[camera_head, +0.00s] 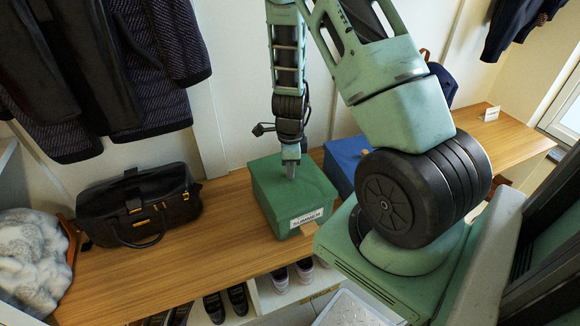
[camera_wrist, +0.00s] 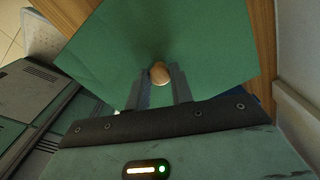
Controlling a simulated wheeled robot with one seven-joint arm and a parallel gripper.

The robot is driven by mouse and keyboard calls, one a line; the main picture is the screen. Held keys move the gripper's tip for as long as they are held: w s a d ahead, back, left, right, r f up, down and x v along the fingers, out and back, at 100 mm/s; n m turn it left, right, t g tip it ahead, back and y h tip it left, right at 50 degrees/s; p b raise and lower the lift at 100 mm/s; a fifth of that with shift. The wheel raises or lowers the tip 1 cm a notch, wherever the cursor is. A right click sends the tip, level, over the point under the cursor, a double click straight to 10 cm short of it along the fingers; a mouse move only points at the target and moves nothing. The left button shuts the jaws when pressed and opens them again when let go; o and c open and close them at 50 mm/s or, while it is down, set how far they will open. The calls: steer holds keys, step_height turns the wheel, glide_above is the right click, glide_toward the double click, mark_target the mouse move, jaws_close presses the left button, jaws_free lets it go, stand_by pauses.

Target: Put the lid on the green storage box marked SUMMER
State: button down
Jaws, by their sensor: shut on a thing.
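The green storage box (camera_head: 284,232) stands on the wooden bench in the head view, with a white label (camera_head: 306,217) on its front that appears to read SUMMER. A flat green lid (camera_head: 312,185) lies over the top of the box; from here I cannot tell whether it is fully seated. My gripper (camera_head: 291,170) points straight down at the middle of the lid. In the wrist view my gripper (camera_wrist: 160,82) is shut on the round wooden knob (camera_wrist: 160,72) of the lid (camera_wrist: 205,45). The lid hides the inside of the box.
A blue box (camera_head: 345,160) stands just right of the green one, partly behind my arm. A black bag (camera_head: 140,205) and a grey-white fluffy item (camera_head: 32,262) lie to the left. Coats (camera_head: 100,75) hang above. Shoes (camera_head: 228,303) sit in cubbies below. Bare bench (camera_head: 220,225) lies between bag and box.

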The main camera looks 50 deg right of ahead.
steer(key=shift+f+b, duration=0.4)
steer(key=shift+f, duration=0.35)
stand_by(0.8)
steer(key=c, duration=0.7)
jaws_free()
steer(key=shift+o, duration=0.2)
steer(key=shift+r, duration=0.15)
steer(key=shift+r+p, duration=3.4)
steer(key=shift+p, duration=0.05)
jaws_close()
